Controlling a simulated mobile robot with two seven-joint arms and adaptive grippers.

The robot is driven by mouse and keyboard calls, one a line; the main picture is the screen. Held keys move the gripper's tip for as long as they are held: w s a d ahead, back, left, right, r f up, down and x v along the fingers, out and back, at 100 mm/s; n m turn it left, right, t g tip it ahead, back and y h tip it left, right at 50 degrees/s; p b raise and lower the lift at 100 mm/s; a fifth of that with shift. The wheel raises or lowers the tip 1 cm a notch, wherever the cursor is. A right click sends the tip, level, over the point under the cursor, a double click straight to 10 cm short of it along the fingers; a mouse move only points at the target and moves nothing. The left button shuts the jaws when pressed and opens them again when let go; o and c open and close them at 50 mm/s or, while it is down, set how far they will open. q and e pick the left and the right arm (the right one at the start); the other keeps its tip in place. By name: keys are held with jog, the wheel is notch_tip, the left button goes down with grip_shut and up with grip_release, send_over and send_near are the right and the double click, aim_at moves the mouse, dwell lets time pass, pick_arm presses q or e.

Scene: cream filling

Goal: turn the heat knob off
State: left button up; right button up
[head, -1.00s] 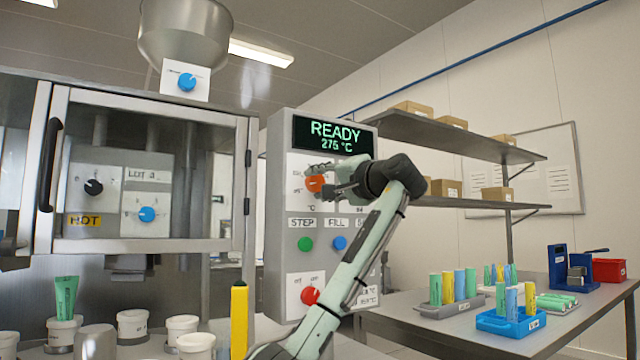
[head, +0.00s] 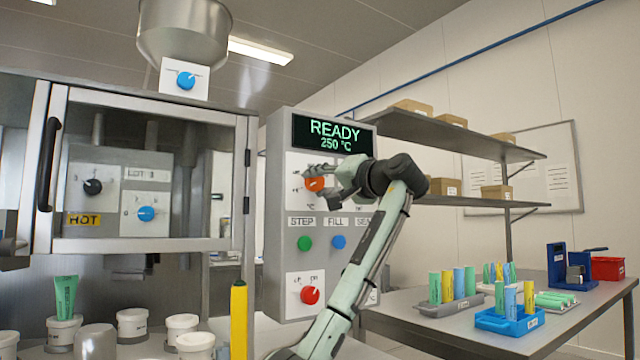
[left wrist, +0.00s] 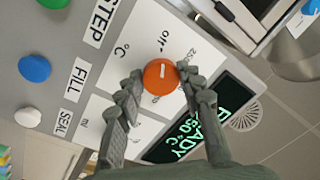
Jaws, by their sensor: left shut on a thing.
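The orange heat knob (head: 314,184) sits on the white upper plate of the control panel (head: 283,255), below the display (head: 335,134), which reads READY 250 °C. My left gripper (head: 325,182) is at the knob. In the left wrist view the orange knob (left wrist: 160,77) has a white pointer mark and lies between the two fingertips of my left gripper (left wrist: 160,84); the fingers are shut on its sides. Part of the plate's lettering is hidden by the fingers. My right gripper is not in view.
Below are a green STEP button (head: 305,243), a blue FILL button (head: 338,242) and a red knob (head: 310,295). A glass-fronted cabinet (head: 150,244) stands left. A yellow post (head: 239,320) rises in front. Tubes in a blue tray (head: 509,324) stand on the right table.

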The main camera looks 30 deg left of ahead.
pick_arm(q)
jog(key=o, duration=1.2)
jog(key=shift+c, duration=0.2)
jog(key=v, duration=1.2)
jog(key=shift+f, duration=0.1)
